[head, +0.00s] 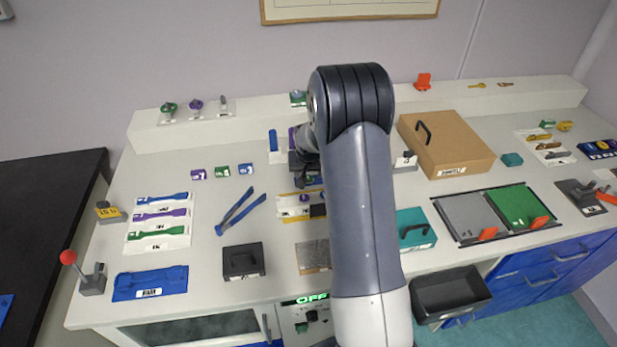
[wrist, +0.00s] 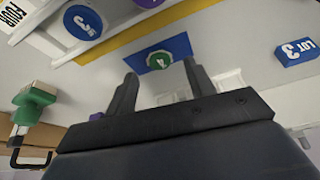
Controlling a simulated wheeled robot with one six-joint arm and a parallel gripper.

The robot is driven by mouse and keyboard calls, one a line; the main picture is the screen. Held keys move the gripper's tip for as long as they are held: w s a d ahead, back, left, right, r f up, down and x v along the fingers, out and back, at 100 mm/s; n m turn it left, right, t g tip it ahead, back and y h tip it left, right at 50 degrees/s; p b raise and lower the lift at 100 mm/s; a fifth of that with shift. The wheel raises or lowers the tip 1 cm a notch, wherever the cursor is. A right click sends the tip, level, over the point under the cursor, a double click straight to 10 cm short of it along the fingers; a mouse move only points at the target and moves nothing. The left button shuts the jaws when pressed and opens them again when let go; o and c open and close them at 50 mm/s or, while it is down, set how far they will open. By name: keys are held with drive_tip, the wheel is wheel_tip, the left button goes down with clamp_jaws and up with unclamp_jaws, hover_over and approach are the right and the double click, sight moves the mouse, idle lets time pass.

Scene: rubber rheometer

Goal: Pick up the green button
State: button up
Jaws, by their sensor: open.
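In the wrist view, a round green button (wrist: 160,60) marked 4 sits on a blue plate (wrist: 181,45). My gripper (wrist: 161,70) is open. Its two dark fingers point towards the blue plate, one to each side of the button as seen in this view. The fingers look empty, and I cannot tell how far their tips are from the button. In the head view my arm covers most of my gripper and the spot below it, and I cannot pick out the button there.
A round blue piece (wrist: 83,22) marked 3 and a purple one (wrist: 148,3) lie near the yellow strip (wrist: 118,44). A blue LOT 3 block (wrist: 297,52) is to the right. The bench holds a brown box (head: 455,150), blue tweezers (head: 240,212) and a black box (head: 243,261).

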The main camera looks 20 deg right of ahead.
sight(309, 179)
drive_tip(key=shift+x, duration=1.2)
drive_tip(key=c, duration=1)
